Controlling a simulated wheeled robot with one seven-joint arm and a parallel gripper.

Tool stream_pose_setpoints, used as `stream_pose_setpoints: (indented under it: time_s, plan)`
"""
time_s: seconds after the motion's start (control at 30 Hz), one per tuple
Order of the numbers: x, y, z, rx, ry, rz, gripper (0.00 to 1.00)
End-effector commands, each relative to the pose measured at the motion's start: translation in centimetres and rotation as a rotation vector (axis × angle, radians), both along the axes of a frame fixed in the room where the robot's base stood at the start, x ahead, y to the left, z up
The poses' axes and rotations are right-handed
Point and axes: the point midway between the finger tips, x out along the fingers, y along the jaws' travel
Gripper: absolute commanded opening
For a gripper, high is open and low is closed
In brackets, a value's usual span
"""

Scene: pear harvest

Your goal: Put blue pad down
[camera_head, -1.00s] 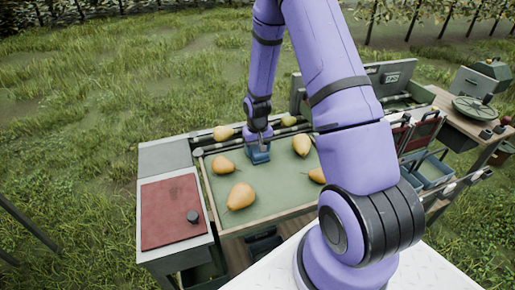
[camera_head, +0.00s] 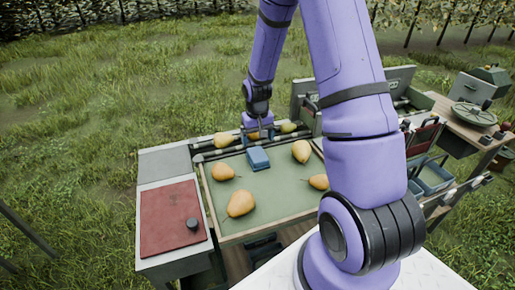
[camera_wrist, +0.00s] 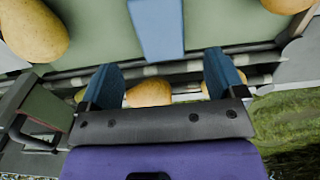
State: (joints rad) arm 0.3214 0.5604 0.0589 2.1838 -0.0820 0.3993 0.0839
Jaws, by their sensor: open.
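The blue pad (camera_head: 258,158) lies on the green sorting tray (camera_head: 262,195), near its back edge and among several pears. It also shows in the wrist view at the top middle (camera_wrist: 157,28), beyond my fingertips and apart from them. My gripper (camera_head: 258,130) is above the rail at the tray's back edge, behind the pad. In the wrist view its two blue fingers (camera_wrist: 161,75) are spread wide with nothing held between them. A pear (camera_wrist: 148,93) shows below, in the gap between the fingers.
Pears lie on the tray, at the left (camera_head: 222,172), front left (camera_head: 240,203), right (camera_head: 301,151) and far right (camera_head: 318,182). More pears (camera_head: 222,139) sit along the back rail. A red board (camera_head: 172,215) is at the left. Blue bins (camera_head: 433,177) stand at the right.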

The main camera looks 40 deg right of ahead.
Motion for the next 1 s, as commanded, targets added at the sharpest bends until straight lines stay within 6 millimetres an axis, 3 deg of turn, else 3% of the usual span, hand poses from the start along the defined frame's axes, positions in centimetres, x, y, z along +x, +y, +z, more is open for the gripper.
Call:
stream_pose_setpoints:
  time_s: [0.13,0.47,0.57,0.73,1.0]
  plan:
    - [0.1,0.0,2.4,-0.001,-0.004,-0.001,0.89]
    - [-0.1,0.4,5.5,-0.006,-0.013,0.007,0.89]
    - [-0.6,1.2,8.0,-0.016,-0.035,0.022,0.89]
    - [-2.3,3.2,13.9,-0.038,-0.091,0.057,0.89]
    - [-6.9,6.4,22.0,-0.063,-0.182,0.11,0.89]
